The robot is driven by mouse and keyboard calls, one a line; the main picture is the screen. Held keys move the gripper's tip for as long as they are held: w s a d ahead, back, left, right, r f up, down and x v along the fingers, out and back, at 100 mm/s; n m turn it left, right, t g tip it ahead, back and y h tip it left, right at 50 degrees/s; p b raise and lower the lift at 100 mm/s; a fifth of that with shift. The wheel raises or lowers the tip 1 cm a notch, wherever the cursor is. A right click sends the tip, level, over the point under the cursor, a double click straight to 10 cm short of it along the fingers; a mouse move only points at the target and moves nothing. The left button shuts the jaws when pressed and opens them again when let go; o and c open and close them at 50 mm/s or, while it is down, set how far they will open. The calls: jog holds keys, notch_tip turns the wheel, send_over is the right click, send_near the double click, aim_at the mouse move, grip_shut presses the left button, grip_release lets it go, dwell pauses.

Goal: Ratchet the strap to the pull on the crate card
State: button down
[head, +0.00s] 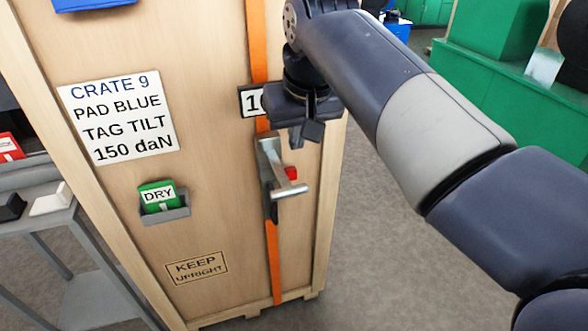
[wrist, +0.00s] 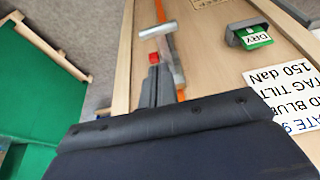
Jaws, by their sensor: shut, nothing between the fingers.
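A wooden crate (head: 215,125) stands upright with an orange strap (head: 259,45) running down its front. A metal ratchet (head: 271,168) with a cross handle (head: 289,191) and a red part (head: 291,173) sits on the strap. The crate card (head: 118,115) reads CRATE 9, PAD BLUE, TAG TILT, 150 daN. A white display (head: 249,101) beside the strap shows "10", its rest hidden by my gripper. My gripper (head: 306,135) is shut and empty, just above the ratchet. In the wrist view, the fingers (wrist: 157,88) point toward the ratchet handle (wrist: 171,28); contact cannot be told.
A green DRY tag (head: 157,194) sits in a grey holder (head: 166,211) on the crate. A grey table (head: 70,250) with a black and a white block stands at left. Green cabinets (head: 510,90) stand at right. The floor (head: 375,250) right of the crate is clear.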

aim_at(289, 188)
jog(key=shift+f, duration=0.1)
jog(key=x, duration=1.4)
jog(key=shift+s+d+p, duration=0.1)
jog(key=shift+s+p, duration=0.2)
jog(key=shift+p, duration=0.1)
jog(key=shift+f, duration=0.1)
notch_tip(289, 188, down, 13)
jog(key=w+t+y+b, duration=0.1)
jog(key=t+b, duration=0.6)
jog(key=b, duration=1.9)
jog(key=shift+w+a+t+y, duration=0.25)
jog(key=shift+w+t+y, duration=0.1)
jog(key=shift+y, duration=0.15)
jog(key=shift+f+b, duration=0.2)
jog(key=shift+b, duration=0.15)
jog(key=shift+s+r, duration=0.1)
jog(key=shift+r, duration=0.05)
